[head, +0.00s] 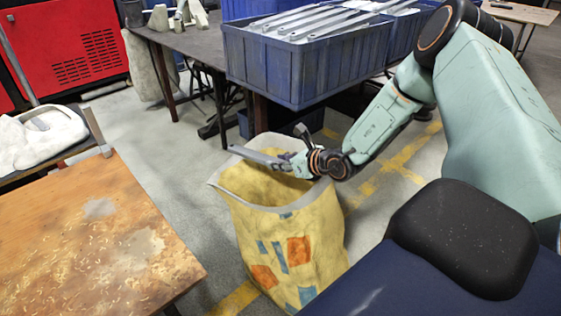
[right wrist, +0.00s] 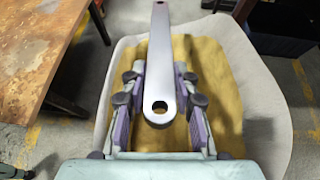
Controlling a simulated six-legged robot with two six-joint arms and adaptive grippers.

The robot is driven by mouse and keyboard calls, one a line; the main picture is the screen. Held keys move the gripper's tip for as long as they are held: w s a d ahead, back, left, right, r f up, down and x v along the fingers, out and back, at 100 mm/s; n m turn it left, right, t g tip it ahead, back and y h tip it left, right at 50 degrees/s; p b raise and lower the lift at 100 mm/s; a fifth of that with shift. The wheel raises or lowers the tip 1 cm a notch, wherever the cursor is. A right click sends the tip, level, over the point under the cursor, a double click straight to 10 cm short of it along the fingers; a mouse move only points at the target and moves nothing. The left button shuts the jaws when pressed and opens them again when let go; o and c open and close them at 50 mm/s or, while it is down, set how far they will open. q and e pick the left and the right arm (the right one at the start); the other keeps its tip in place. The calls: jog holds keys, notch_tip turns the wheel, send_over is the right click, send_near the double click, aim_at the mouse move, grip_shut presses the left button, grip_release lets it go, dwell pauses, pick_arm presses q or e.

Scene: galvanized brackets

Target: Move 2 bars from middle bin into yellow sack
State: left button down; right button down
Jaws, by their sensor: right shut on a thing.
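My right gripper (head: 290,160) is shut on a grey metal bar (head: 256,155), over the open mouth of the yellow sack (head: 290,245). In the right wrist view the bar (right wrist: 161,55) lies between the fingers of my right gripper (right wrist: 160,95), with a hole near its close end. The sack's pale rim (right wrist: 255,100) surrounds it below. The sack stands upright on the floor, with orange and blue patches; its bottom is not visible. The blue middle bin (head: 300,75) holds several grey bars (head: 320,20) at the table's edge. My left gripper is not in view.
A worn wooden table (head: 90,240) stands at the left, close to the sack. A dark table (head: 190,42) carries the bins, with another blue bin (head: 405,35) to the right. A red cabinet (head: 75,45) stands at the back left.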

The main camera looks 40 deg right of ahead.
jog(key=c, duration=1.3)
grip_release()
jog(key=shift+r, duration=0.1)
jog(key=shift+c, duration=0.2)
jog(key=o, duration=0.4)
jog(key=shift+r, duration=0.35)
notch_tip(320, 180, up, 7)
jog(key=shift+r, duration=1.1)
